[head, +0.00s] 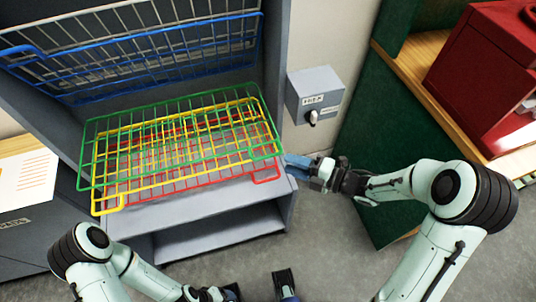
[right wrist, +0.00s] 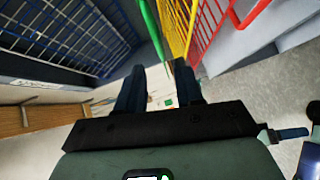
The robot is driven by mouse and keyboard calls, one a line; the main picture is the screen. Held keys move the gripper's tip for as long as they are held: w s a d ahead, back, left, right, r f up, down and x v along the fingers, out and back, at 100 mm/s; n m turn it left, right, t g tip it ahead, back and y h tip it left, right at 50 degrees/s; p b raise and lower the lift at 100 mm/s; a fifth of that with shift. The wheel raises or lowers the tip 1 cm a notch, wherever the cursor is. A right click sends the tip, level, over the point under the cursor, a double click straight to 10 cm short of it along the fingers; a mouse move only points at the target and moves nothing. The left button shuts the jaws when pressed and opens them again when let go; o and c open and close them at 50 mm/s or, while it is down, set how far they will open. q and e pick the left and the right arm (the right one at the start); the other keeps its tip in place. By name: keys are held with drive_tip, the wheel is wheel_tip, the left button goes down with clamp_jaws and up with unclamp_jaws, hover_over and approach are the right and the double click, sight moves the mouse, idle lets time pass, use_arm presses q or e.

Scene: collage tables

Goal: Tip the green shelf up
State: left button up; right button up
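The green shelf (head: 180,101) is a wire rack lying nearly flat in the grey cabinet, above the yellow shelf (head: 110,211) and the red shelf (head: 266,180). My right gripper (head: 290,160) is at the green shelf's right front corner. In the right wrist view its two fingers (right wrist: 159,75) stand apart, with a green bar (right wrist: 150,25) of the shelf lining up with the gap. I cannot tell whether the bar is between the fingertips. My left gripper (head: 259,288) is low at the bottom edge, fingers apart and empty, away from the shelves.
The blue shelf (head: 150,53) and a pale grey shelf (head: 100,22) stand tipped up at the cabinet's back. A grey box with a knob (head: 315,93) is on the wall right of the cabinet. A red case (head: 485,75) sits on a wooden ledge at right.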

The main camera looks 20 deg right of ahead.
sight(267, 155)
drive_tip(key=x, duration=0.8)
drive_tip(key=shift+w+a, duration=0.2)
drive_tip(key=shift+w, duration=0.05)
clamp_jaws()
